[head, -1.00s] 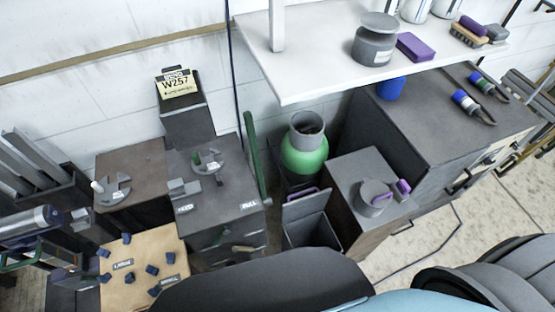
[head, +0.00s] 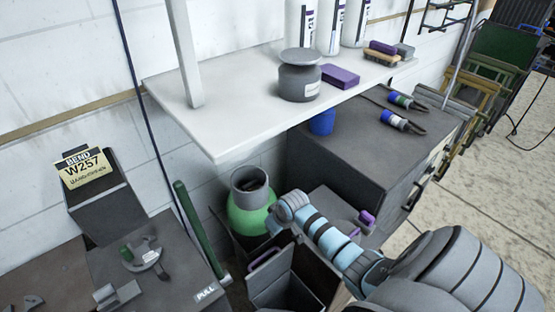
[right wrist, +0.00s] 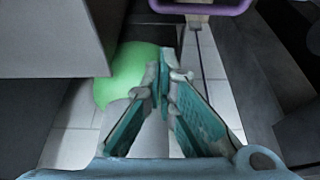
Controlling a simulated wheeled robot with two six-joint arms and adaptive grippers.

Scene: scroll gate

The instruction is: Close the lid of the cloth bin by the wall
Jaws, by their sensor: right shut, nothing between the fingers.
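The dark grey cloth bin (head: 284,292) stands on the floor below the white shelf, beside a grey cabinet, in the head view. Its lid (head: 270,270) is raised, with a purple handle (head: 263,258) at its upper edge. My right arm reaches in from the right, with its wrist above and behind the lid. My right gripper (right wrist: 162,78) is shut and empty in the right wrist view. A purple handle (right wrist: 203,6) shows at the top of that view, apart from the fingertips. My left gripper is not in view.
A green round container (head: 250,212) stands behind the bin by the wall; it also shows in the right wrist view (right wrist: 125,75). A green upright bar (head: 198,228) is to its left. The white shelf (head: 215,135) overhangs. A grey cabinet (head: 350,160) stands on the right.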

